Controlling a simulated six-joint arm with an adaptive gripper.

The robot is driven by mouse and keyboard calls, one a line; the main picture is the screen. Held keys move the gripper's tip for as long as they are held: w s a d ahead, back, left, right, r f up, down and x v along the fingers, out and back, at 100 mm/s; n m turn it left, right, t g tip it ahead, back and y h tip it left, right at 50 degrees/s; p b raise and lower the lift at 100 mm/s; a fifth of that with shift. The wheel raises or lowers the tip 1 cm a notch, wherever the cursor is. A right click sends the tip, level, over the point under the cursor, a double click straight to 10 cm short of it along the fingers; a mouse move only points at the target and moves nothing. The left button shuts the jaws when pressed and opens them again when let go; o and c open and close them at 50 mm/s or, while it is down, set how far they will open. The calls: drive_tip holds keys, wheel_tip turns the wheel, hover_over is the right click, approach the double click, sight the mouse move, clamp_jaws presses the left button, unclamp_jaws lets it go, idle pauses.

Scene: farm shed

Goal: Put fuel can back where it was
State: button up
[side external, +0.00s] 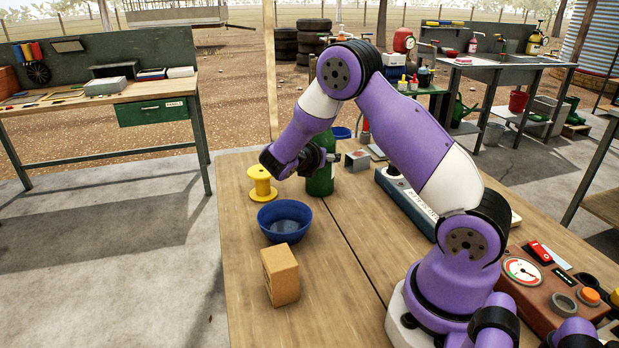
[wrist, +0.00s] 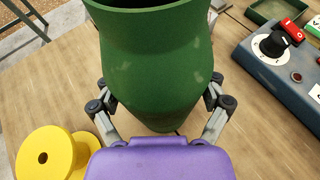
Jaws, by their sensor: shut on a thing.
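The fuel can (side external: 320,178) is a dark green rounded vessel on the far part of the wooden table. It fills the upper middle of the wrist view (wrist: 158,60). My gripper (side external: 325,160) is shut around its sides, with one finger on each side in the wrist view (wrist: 160,92). The can looks about upright in the side view. Its base is at or very near the tabletop; I cannot tell whether it touches.
A yellow spool (side external: 262,185) stands just left of the can. A blue bowl (side external: 285,220) and a cardboard box (side external: 280,275) are nearer. A blue-grey control box (wrist: 285,65) lies to the right. A small grey box (side external: 357,158) stands behind right.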

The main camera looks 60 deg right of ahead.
drive_tip(key=shift+f, duration=0.1)
drive_tip(key=o, duration=1.2)
drive_tip(key=shift+r, duration=0.2)
drive_tip(key=s+a+r+m+t+y, duration=0.1)
drive_tip(key=s+a+r+m+y, duration=0.2)
drive_tip(key=a+m, duration=0.3)
drive_tip(key=s+a+r+m+t+y, duration=0.1)
drive_tip(key=s+a+r+m+y, duration=0.2)
drive_tip(key=a, duration=0.8)
drive_tip(key=s+a+r+m+t+y, duration=0.1)
drive_tip(key=s+a+r+m+y, duration=0.2)
drive_tip(key=s+a+m+y, duration=0.3)
drive_tip(key=a+m+y, duration=0.1)
drive_tip(key=a+m, duration=0.2)
drive_tip(key=m, duration=0.1)
drive_tip(key=shift+s+a+r+m+t, duration=0.25)
drive_tip(key=shift+s+r+m+t, duration=0.05)
drive_tip(key=shift+s+r+m, duration=0.1)
